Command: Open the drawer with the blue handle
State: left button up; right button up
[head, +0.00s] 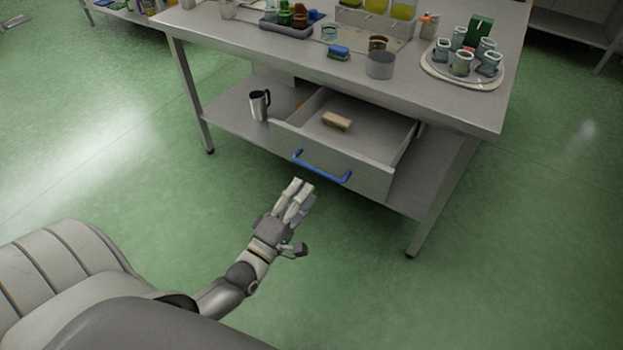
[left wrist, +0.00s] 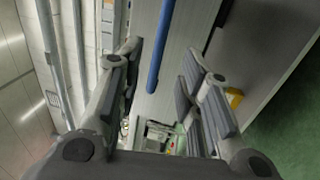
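The drawer (head: 335,155) under the steel table is pulled well out, its inside showing from above. Its blue handle (head: 321,168) runs across the front panel. My left gripper (head: 300,184) is just in front of the handle's left part, fingers pointing toward the drawer, with a small gap in the head view. In the left wrist view, the blue handle (left wrist: 161,45) appears between the spread fingers of the gripper (left wrist: 163,65), which is open and empty. Contact with the handle does not show. My right gripper is not in view.
A tan block (head: 337,121) lies in the drawer. A metal jug (head: 260,105) stands on the lower shelf left of it. The tabletop (head: 440,105) holds a round tray (head: 435,78) of jars, a grey cup (head: 380,65) and other items. The green floor around is clear.

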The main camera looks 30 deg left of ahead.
pick_arm(q)
jog(key=shift+s+a+f, duration=0.1)
jog(key=shift+s+f, duration=0.1)
jog(key=shift+s, duration=0.85)
jog(key=shift+s+f, duration=0.2)
jog(key=shift+s, duration=0.8)
